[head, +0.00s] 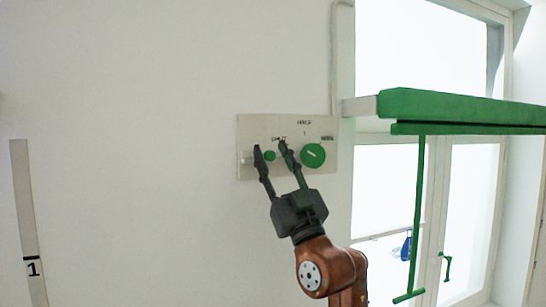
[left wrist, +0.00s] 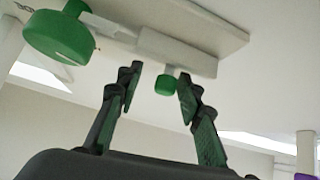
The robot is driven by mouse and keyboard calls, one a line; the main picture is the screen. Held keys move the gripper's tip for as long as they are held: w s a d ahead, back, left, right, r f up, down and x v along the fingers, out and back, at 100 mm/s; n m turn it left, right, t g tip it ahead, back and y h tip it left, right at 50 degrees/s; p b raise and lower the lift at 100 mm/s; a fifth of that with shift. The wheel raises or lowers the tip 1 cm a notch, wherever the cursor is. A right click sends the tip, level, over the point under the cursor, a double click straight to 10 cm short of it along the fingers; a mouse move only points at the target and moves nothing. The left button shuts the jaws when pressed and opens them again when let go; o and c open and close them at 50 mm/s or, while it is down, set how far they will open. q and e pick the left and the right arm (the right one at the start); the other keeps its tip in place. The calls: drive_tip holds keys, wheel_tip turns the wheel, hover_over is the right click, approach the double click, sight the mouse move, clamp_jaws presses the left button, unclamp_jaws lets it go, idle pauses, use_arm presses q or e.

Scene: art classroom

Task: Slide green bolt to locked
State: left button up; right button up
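The green bolt's small round knob (head: 269,156) sits on a pale panel (head: 246,170) on the wall, left of a larger green dial (head: 313,155). My left gripper (head: 272,152) is in front of the panel with its fingers spread, one on each side of the knob. In the left wrist view the bolt knob (left wrist: 166,85) hangs from a white bar (left wrist: 178,52) between the fingertips (left wrist: 159,85). The finger on the right is very close to the knob; a gap shows on the other side. I cannot tell whether they touch. My right gripper is not in view.
Windows (head: 385,185) lie behind. The wall (head: 150,130) left of the panel is bare, apart from a grey strip marked 1 (head: 27,220).

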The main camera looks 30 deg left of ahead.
use_arm(q)
drive_tip(key=shift+a, duration=0.1)
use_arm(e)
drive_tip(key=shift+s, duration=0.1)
use_arm(q)
drive_tip(key=shift+s, duration=0.1)
drive_tip(key=v, duration=1.2)
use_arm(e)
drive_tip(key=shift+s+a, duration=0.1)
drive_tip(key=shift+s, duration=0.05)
